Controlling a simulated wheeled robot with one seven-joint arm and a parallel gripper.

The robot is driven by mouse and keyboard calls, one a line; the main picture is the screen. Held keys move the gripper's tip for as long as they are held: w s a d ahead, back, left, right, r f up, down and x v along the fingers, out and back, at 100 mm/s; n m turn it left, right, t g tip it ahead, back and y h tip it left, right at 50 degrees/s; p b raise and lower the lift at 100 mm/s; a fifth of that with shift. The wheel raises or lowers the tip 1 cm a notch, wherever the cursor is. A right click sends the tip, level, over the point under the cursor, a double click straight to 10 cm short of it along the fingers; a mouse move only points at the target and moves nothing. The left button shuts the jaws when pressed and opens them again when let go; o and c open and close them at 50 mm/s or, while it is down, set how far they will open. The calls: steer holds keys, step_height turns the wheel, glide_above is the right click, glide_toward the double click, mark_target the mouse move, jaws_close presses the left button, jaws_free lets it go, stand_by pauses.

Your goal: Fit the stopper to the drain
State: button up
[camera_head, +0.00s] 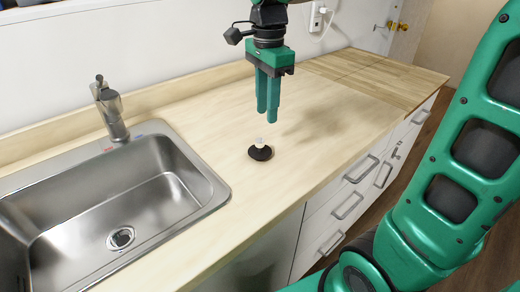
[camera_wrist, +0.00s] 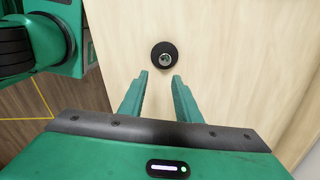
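The stopper (camera_head: 260,152) is a black disc with a pale knob on top, standing on the wooden counter to the right of the sink. It also shows in the wrist view (camera_wrist: 164,55), just beyond my fingertips. My gripper (camera_head: 268,118) hangs above the stopper, pointing down, with clear space below it. In the wrist view, its two green fingers (camera_wrist: 159,76) are apart with nothing between them. The drain (camera_head: 120,238) is a round fitting in the floor of the steel sink (camera_head: 204,200), at the left in the head view.
A faucet (camera_head: 110,108) rises behind the sink. The wooden counter (camera_head: 225,130) around the stopper is clear. A darker board (camera_head: 372,76) covers the counter's far right end. White drawers (camera_head: 345,205) lie below the front edge. A wall outlet (camera_head: 317,18) is at the back.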

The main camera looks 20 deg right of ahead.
mark_target(259, 140)
steer(key=shift+m, duration=0.3)
steer(key=f, duration=0.3)
steer(key=a+f, duration=0.1)
steer(key=f, duration=0.3)
steer(key=w+f, duration=0.1)
steer(key=f, duration=0.2)
steer(key=shift+a+f, duration=0.25)
jaws_close()
